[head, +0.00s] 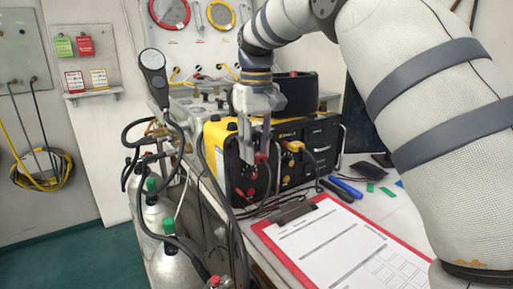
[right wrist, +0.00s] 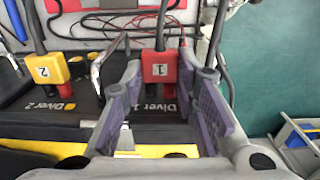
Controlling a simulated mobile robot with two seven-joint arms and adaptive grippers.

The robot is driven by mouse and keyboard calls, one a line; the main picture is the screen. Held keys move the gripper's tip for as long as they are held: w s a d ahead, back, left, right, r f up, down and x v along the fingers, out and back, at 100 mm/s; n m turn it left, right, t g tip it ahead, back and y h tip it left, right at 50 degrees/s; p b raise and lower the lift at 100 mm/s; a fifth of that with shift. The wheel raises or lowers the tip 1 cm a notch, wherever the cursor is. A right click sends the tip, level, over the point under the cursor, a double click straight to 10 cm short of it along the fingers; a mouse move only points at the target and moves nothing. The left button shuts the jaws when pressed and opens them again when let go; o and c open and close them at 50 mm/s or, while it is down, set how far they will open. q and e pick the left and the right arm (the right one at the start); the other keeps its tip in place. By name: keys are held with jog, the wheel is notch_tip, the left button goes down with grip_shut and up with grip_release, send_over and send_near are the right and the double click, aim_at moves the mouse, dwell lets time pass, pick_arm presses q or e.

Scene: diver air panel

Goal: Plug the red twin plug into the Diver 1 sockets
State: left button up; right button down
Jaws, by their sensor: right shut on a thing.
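The red twin plug (right wrist: 159,68), marked 1, sits between the fingers of my right gripper (right wrist: 163,76) in the right wrist view. Its black cable runs away from the panel. In the head view my right gripper (head: 256,156) reaches down from above and is shut on the red plug (head: 262,158), in front of the left part of the black panel (head: 228,165). Red sockets (head: 246,193) show low on that part. The "Diver 1" label (right wrist: 146,110) lies beside the plug. I cannot tell whether its pins touch any sockets. My left gripper is out of view.
A yellow plug (head: 295,146) marked 2 sits at the Diver 2 part of the panel, its cable hanging close by. Gas cylinders (head: 172,265) and hoses crowd the left side.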

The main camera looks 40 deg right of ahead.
jog(key=shift+w, duration=0.1)
jog(key=c, duration=1.2)
grip_release()
notch_tip(320, 180, up, 12)
jog(key=shift+f, duration=0.1)
